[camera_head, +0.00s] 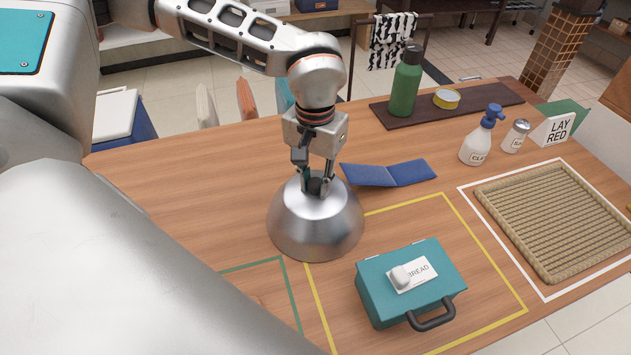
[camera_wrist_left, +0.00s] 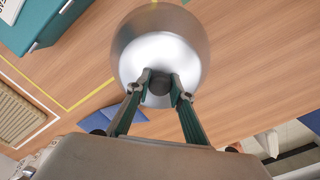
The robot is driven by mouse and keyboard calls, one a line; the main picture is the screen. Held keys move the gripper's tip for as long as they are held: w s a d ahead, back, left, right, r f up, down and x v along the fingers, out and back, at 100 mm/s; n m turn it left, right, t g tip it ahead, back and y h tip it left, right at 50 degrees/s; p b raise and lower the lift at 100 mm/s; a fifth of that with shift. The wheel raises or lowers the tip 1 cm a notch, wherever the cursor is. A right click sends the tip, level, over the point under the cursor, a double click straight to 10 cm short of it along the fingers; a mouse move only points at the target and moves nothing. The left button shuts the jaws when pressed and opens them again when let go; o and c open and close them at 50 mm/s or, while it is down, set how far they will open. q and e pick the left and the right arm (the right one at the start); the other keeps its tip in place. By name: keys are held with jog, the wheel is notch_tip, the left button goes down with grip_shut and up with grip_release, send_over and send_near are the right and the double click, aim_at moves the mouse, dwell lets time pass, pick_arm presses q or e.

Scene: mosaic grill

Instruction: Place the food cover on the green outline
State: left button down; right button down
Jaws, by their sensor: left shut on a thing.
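The food cover (camera_head: 316,222) is a shiny metal dome with a dark knob on top. My left gripper (camera_head: 318,184) is shut on the knob, and the cover hangs upright below it. The same grip shows in the left wrist view, with the fingers (camera_wrist_left: 160,84) on either side of the knob and the cover (camera_wrist_left: 157,50) beyond. The green outline (camera_head: 284,279) is on the table at the lower left of the cover, partly hidden by my arm. The cover is beside the outline and overlaps a yellow outline's corner in view. I cannot tell its height. My right gripper is not in view.
A teal bread box (camera_head: 375,297) stands inside the yellow outline (camera_head: 497,265). A blue folded card (camera_head: 389,174) lies behind the cover. A woven tray (camera_head: 548,273), white bottle (camera_head: 474,150), shaker (camera_head: 516,136) and green bottle (camera_head: 405,85) stand farther right and back. The table left of the cover is clear.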

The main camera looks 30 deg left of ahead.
pick_arm(q)
jog(key=c, duration=2.2)
grip_release()
jog(key=shift+f, duration=0.1)
jog(key=o, duration=0.4)
